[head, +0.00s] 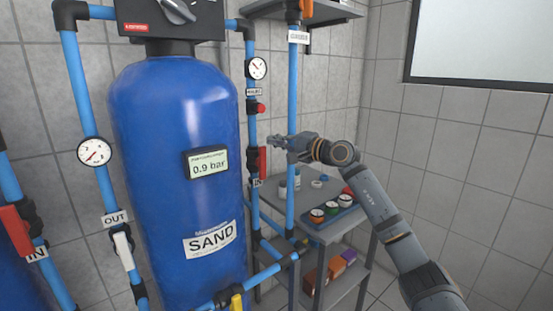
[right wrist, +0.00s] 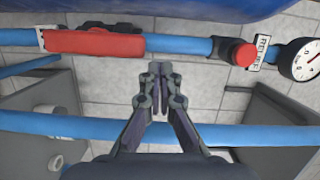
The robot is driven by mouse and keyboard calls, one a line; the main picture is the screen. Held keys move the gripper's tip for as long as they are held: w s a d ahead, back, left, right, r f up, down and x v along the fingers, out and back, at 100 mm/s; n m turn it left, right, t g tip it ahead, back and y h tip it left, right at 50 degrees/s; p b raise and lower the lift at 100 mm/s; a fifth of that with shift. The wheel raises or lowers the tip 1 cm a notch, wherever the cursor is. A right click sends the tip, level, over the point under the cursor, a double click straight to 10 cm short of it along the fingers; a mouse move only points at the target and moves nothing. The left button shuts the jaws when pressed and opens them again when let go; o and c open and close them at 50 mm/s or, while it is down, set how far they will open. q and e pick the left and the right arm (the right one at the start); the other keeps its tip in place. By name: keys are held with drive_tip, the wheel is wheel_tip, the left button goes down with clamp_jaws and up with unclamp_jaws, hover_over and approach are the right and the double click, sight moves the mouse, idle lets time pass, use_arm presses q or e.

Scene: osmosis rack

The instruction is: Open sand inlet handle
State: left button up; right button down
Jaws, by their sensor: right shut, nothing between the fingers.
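The blue sand tank (head: 180,110) carries a "SAND" label and a display reading 0.9 bar. On the pipe to its right, above an "IN" label (head: 257,183), is the red inlet handle (head: 262,160). The handle lies along the pipe, and also shows in the right wrist view (right wrist: 95,43). My right gripper (head: 275,141) is shut and empty, near the upper end of the handle. In the right wrist view its fingertips (right wrist: 159,72) are together, to the right of and below the handle's end, apart from it in the picture. My left gripper is not in view.
A red button (right wrist: 243,53) and a gauge (right wrist: 303,58) sit on the same pipe. Another vertical blue pipe (head: 291,210) stands close to my right gripper. A grey cart (head: 345,222) with gauges and small items is below. A white handle (head: 122,248) is on the OUT pipe.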

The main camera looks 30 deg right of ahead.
wheel_tip(320, 180, up, 7)
drive_tip(key=shift+f, duration=0.15)
idle(1.3)
